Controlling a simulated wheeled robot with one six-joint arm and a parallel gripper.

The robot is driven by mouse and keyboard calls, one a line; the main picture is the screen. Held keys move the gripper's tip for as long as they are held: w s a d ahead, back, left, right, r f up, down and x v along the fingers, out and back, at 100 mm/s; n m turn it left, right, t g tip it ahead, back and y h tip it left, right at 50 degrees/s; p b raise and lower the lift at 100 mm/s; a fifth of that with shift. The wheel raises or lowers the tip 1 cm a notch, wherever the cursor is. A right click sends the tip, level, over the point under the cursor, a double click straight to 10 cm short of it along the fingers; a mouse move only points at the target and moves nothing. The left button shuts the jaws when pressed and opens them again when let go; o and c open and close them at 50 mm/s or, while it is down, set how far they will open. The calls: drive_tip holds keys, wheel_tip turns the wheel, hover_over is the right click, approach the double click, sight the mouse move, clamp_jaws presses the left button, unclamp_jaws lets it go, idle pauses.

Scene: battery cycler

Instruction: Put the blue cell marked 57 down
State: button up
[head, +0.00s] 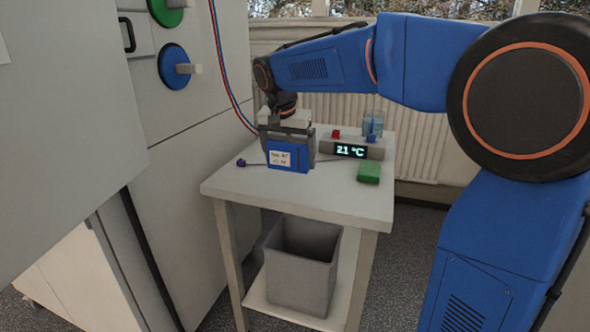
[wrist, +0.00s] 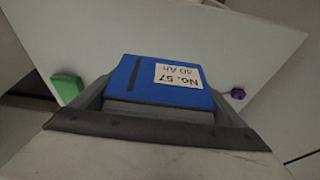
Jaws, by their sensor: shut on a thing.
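My gripper (head: 287,148) is shut on the blue cell (head: 282,168), with a finger on each side of it. The cell is upright, with a white label facing the head camera. In the wrist view the cell (wrist: 135,75) sits between the jaws, and its label reads No. 57, upside down there.
A green block (head: 369,172) lies at the table's right side. Behind it stands a grey unit (head: 374,151) reading about 21 °C. A purple-ended thing (head: 241,162) lies left of the cell. A grey bin (head: 300,280) stands below. A tall cabinet (head: 180,170) borders the left.

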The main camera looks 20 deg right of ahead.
sight(290, 185)
drive_tip(key=shift+f, duration=2.7)
drive_tip(key=o, duration=1.3)
drive_tip(key=shift+f, duration=0.1)
